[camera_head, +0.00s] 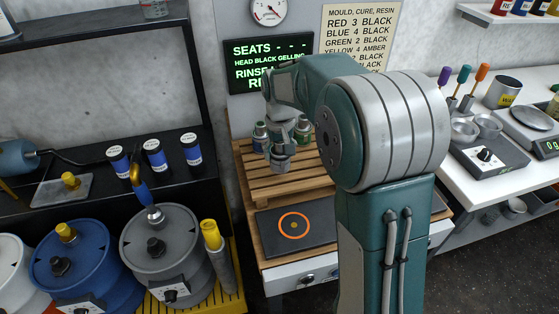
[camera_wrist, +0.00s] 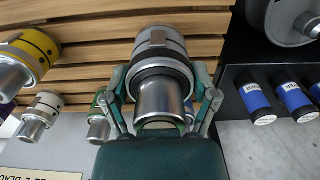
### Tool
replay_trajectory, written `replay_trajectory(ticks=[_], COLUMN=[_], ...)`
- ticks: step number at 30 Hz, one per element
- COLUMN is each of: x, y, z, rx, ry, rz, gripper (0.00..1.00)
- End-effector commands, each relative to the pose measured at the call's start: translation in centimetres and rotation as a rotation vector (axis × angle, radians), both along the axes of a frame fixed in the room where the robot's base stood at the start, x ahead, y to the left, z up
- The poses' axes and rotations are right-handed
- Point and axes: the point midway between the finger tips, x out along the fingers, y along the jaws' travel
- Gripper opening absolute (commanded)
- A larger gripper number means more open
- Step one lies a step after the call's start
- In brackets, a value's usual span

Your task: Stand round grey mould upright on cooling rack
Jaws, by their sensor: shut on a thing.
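My gripper (camera_wrist: 165,98) is shut on the round grey mould (camera_wrist: 160,45), with one finger on each side of its metal neck in the wrist view. In the head view, my gripper (camera_head: 277,143) is over the wooden cooling rack (camera_head: 275,187), and the grey mould (camera_head: 281,162) shows below it, partly covered by the fingers. The mould looks about upright there. The rack's slats (camera_wrist: 105,22) lie behind the mould in the wrist view. I cannot tell whether the mould touches the slats.
A dark plate with an orange ring (camera_head: 272,231) lies in front. Grey (camera_head: 163,247) and blue (camera_head: 72,262) drums stand left. The rack's front slats are clear.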

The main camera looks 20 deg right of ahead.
Motion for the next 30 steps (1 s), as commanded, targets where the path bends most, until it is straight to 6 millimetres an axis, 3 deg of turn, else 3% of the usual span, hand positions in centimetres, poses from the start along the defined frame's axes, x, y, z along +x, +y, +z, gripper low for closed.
replay_trajectory(ticks=[9, 19, 20, 21, 30], x=[0.6, 0.6, 0.6, 0.6, 0.6], y=[0.0, 0.0, 0.0, 0.0, 0.0], z=[-3.6, -3.9, -3.9, -3.9, -3.8], rx=[0.000, 0.000, 0.000, 0.000, 0.000], ry=[0.000, -0.001, -0.001, -0.001, -0.001], rz=[0.000, 0.000, 0.000, 0.000, 0.000], gripper=[0.15, 0.15, 0.90, 1.00, 1.00])
